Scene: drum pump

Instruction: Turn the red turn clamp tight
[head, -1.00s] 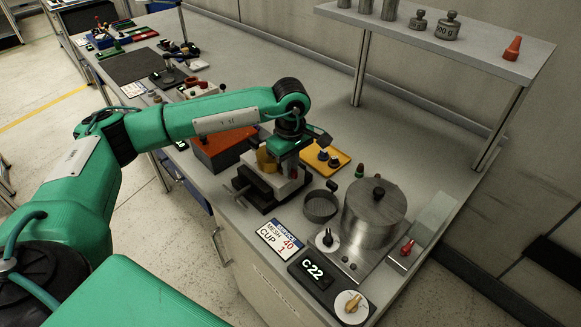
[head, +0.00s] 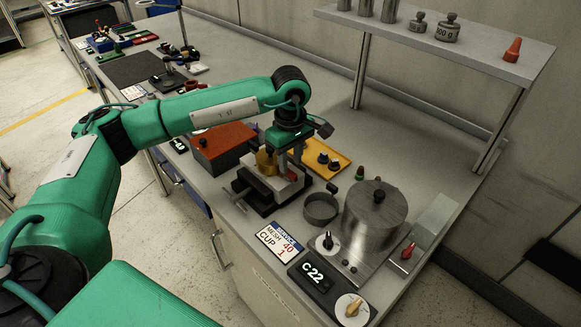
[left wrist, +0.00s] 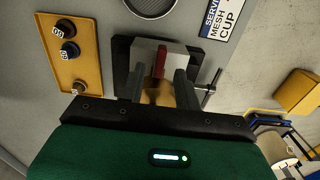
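The red turn clamp (left wrist: 160,63) shows in the left wrist view as a narrow red bar on a pale block (left wrist: 176,50). A brass-coloured round part (left wrist: 160,93) sits nearer the palm. My left gripper (left wrist: 159,76) is open, its fingers apart on either side of the clamp and brass part; I cannot tell whether they touch. In the head view the left gripper (head: 288,160) points down over the dark vise (head: 258,197), with the red clamp (head: 291,175) partly showing beside its fingers. My right gripper is not in view.
An orange-red box (head: 222,143) stands left of the vise, and a yellow tray (head: 335,168) with dark knobs lies behind right. A mesh cup (head: 321,207), a metal pot (head: 375,212) and a C22 panel (head: 312,275) stand to the right.

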